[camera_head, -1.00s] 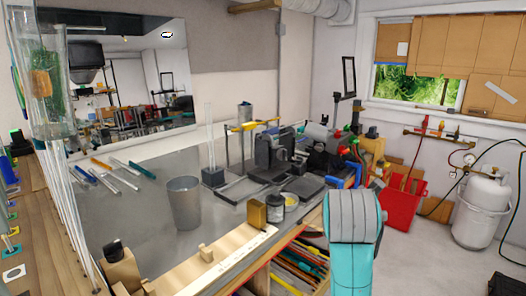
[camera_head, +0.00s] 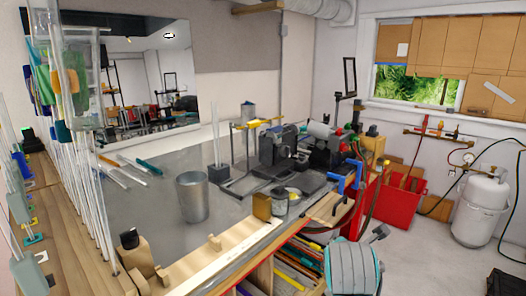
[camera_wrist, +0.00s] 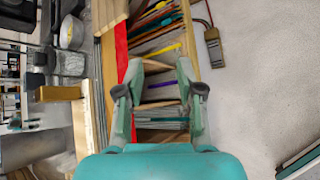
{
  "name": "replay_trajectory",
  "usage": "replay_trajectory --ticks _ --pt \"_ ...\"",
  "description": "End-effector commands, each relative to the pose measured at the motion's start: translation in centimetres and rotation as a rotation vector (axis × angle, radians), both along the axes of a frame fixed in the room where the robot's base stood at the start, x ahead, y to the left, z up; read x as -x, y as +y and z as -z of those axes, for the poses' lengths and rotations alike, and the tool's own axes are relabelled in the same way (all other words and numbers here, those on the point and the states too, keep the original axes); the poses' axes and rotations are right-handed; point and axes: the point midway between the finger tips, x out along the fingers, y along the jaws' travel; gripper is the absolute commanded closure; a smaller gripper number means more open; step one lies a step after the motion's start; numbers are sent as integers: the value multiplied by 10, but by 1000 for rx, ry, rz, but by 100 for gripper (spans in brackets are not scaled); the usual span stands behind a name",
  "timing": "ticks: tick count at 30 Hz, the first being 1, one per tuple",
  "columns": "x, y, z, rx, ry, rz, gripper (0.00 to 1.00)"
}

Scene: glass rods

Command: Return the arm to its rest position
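My gripper (camera_wrist: 158,72) is open and empty in the wrist view. Its two fingers are spread apart above the bench's front edge, with the shelf of coloured rods (camera_wrist: 160,50) behind them. In the head view my arm (camera_head: 352,270) shows at the bottom, right of centre, in front of the bench; the gripper itself is not visible there. Clear glass rods (camera_head: 92,200) stand upright in a row at the left. Several more rods (camera_head: 140,165) lie on the grey bench top (camera_head: 240,205). Another upright rod stands in a small dark holder (camera_head: 218,174).
A metal bin (camera_head: 192,198), a jar (camera_head: 280,201) and dark equipment (camera_head: 285,150) stand on the bench. A blue clamp (camera_head: 350,178) is at its right edge. A red bin (camera_head: 400,206) and a white gas tank (camera_head: 481,208) stand on the floor, with clear floor before them.

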Motion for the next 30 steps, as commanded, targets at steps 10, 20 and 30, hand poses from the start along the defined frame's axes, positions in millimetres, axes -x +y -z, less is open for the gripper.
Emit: replay_trajectory --ticks 10,20,30 --pt "39 -5 104 -219 -114 120 63" --pt "105 -5 185 -500 -225 235 63" --pt "195 -3 239 -832 -312 362 63"
